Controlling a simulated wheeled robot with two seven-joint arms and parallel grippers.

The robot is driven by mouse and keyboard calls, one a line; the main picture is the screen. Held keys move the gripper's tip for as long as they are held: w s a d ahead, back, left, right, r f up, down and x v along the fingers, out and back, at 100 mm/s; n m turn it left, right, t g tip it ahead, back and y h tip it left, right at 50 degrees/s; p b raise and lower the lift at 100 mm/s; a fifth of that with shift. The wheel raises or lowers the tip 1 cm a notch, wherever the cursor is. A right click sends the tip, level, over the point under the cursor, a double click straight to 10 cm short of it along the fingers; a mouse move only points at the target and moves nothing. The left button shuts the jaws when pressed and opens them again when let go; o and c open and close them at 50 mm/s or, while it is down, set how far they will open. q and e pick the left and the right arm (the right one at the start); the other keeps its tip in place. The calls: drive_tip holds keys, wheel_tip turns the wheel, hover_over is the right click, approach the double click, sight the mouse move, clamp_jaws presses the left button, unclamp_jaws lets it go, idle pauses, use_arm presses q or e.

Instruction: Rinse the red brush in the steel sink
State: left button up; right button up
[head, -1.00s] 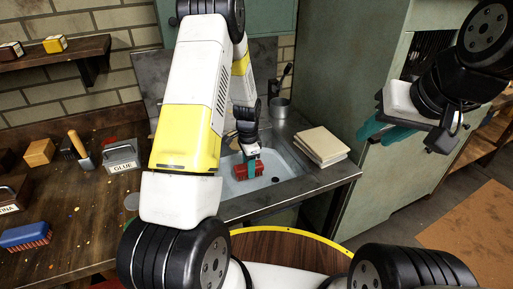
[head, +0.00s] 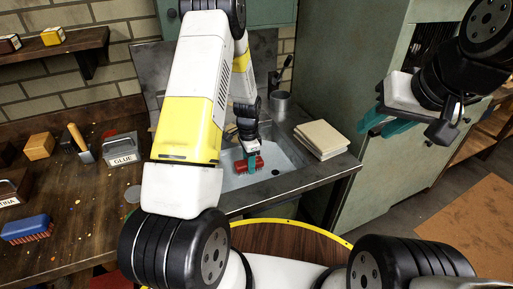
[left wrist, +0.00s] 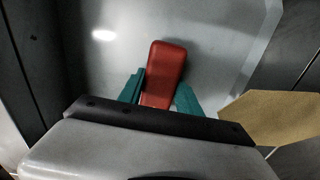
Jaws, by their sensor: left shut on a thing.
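The red brush (head: 242,166) is in the steel sink (head: 284,155), low over or in its basin. My left gripper (head: 251,161) is shut on the red brush, with its teal fingers on either side of the body. In the left wrist view the red brush (left wrist: 165,75) lies between the two teal fingers of my left gripper (left wrist: 160,95), over the pale basin. Whether the brush touches the basin floor I cannot tell. My right gripper (head: 384,124) hangs at the right, in front of the green cabinet, well away from the sink; its teal fingers look apart with nothing between them.
A pale stack of cloths or paper (head: 322,139) lies on the counter right of the sink. A steel cup (head: 281,105) stands behind it. The wooden bench at left holds a blue brush (head: 27,229), a glue box (head: 122,149) and a wooden block (head: 40,146).

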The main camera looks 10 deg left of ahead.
use_arm(q)
drive_tip(key=shift+r, duration=0.1)
idle(0.3)
wheel_tip(320, 180, up, 13)
idle(1.3)
idle(0.5)
wheel_tip(320, 180, up, 4)
idle(0.4)
idle(0.4)
